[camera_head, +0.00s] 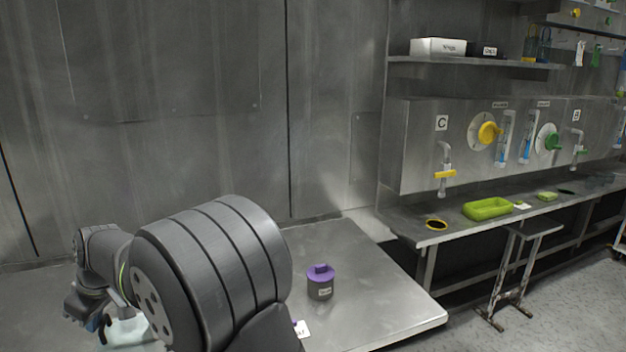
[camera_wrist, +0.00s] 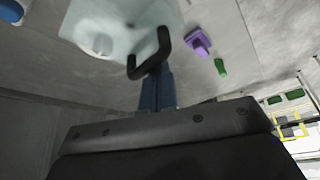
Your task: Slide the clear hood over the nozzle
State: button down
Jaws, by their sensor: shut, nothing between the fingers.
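The clear hood (camera_wrist: 125,25) is a pale, see-through box with a black loop handle (camera_wrist: 163,52) at the top of the wrist view. A pale round shape shows at the hood; I cannot tell whether it is the nozzle. Part of the hood also shows at the lower left of the head view (camera_head: 130,331), partly hidden by my arm. My gripper (camera_wrist: 156,80) is shut, its narrow blue fingers just below the handle in the picture. Whether they touch the handle is unclear. In the head view my gripper (camera_head: 88,303) is at the lower left. I cannot make out the nozzle.
A grey jar with a purple lid (camera_head: 320,282) stands on the metal table (camera_head: 385,302). A purple object (camera_wrist: 198,42) and a green one (camera_wrist: 220,67) lie beyond the hood. A bench with a green tray (camera_head: 487,208) is at right. The table around the jar is mostly clear.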

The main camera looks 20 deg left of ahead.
dwell(0.3)
jog(key=shift+w+d, duration=1.05)
jog(key=shift+d, duration=0.05)
jog(key=shift+w+d, duration=1.05)
jog(key=shift+w, duration=0.05)
jog(key=shift+w+d, duration=1.05)
jog(key=shift+d, duration=0.1)
